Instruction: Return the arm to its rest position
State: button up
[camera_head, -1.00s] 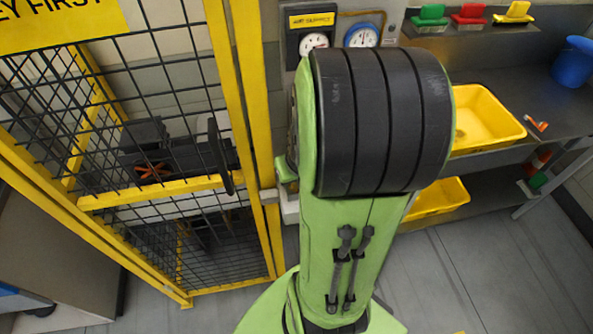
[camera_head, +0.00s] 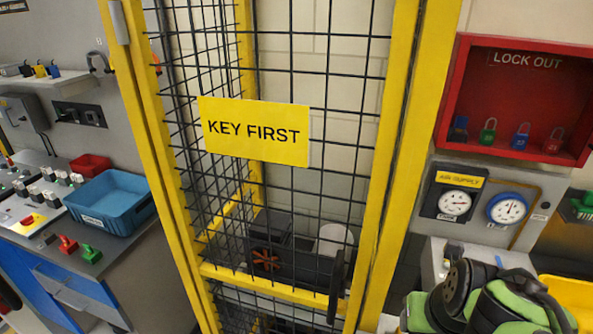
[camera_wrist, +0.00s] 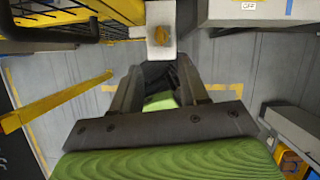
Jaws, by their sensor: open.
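My gripper (camera_wrist: 160,92) shows in the wrist view with its two dark fingers apart and nothing clear between them. Part of my own green arm shows behind and below the fingers. In the head view my folded green and black arm (camera_head: 490,300) sits low at the right edge of the picture, below the gauges. My gripper cannot be made out in the head view. A pale block with a yellow-brown knob (camera_wrist: 161,36) lies beyond the fingertips in the wrist view, apart from them.
A yellow-framed mesh cage (camera_head: 395,150) with a KEY FIRST sign (camera_head: 254,131) stands in front. A red lock-out box (camera_head: 520,100) and an air supply panel (camera_head: 540,225) are at right. A blue bin (camera_head: 112,203) sits on the left bench. Grey floor (camera_wrist: 235,70) is open in the wrist view.

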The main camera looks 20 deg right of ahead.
jog(key=a+r+m+y, duration=0.1)
jog(key=a+m, duration=0.6)
jog(key=m, duration=0.8)
jog(key=s+a+r+m+t+y, duration=0.1)
jog(key=a+m, duration=0.6)
jog(key=m, duration=0.8)
jog(key=shift+r+m+t, duration=0.3)
jog(key=shift+r, duration=0.2)
jog(key=shift+s+a, duration=0.1)
